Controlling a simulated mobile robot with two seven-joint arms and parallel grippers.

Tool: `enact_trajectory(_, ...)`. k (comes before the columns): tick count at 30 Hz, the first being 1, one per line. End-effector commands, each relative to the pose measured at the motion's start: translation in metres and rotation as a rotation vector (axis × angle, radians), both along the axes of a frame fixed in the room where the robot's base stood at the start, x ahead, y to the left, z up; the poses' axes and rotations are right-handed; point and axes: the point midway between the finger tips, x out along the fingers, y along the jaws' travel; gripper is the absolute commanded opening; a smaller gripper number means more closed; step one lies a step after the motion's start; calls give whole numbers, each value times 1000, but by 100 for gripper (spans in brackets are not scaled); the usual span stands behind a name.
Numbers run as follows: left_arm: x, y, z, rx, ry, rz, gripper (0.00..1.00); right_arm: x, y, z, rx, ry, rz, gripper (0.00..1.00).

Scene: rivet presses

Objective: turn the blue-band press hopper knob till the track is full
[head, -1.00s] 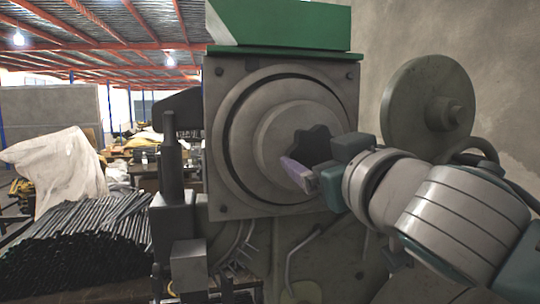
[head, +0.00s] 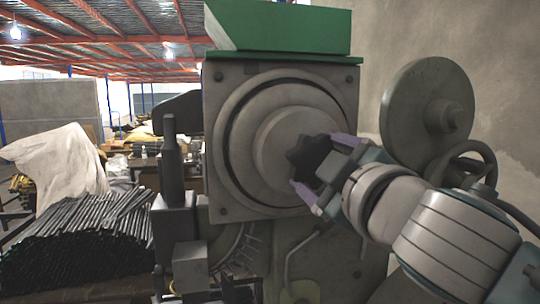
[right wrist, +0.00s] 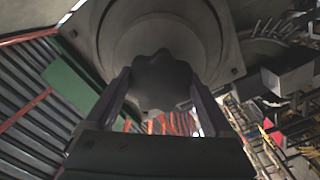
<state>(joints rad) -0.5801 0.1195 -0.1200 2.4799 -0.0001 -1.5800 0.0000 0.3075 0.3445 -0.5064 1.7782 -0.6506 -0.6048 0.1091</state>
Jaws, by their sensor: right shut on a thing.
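The dark, lobed hopper knob (head: 303,158) sits at the centre of the round grey boss on the press front (head: 224,200). It also shows in the right wrist view (right wrist: 161,82). My right gripper (head: 322,163) reaches in from the right with one pale purple finger on the upper right of the knob and the other on its lower left. In the right wrist view its two fingers (right wrist: 158,98) lie either side of the knob, shut on it. The press has a green top (head: 285,28); I see no blue band. The track is not clearly visible. My left gripper is out of view.
A large grey wheel (head: 415,105) stands to the right of the press, close above my right arm. A dark upright post (head: 171,150) stands at the press's left. A pile of dark rods (head: 80,245) and a white-draped heap (head: 62,170) lie further left.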

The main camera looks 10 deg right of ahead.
Motion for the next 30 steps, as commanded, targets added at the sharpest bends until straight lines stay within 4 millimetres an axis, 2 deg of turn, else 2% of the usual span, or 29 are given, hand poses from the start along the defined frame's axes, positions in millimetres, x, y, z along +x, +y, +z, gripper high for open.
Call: enact_trajectory(30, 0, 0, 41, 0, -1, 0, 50, 0, 0, 5, -968, -33, 0, 31)
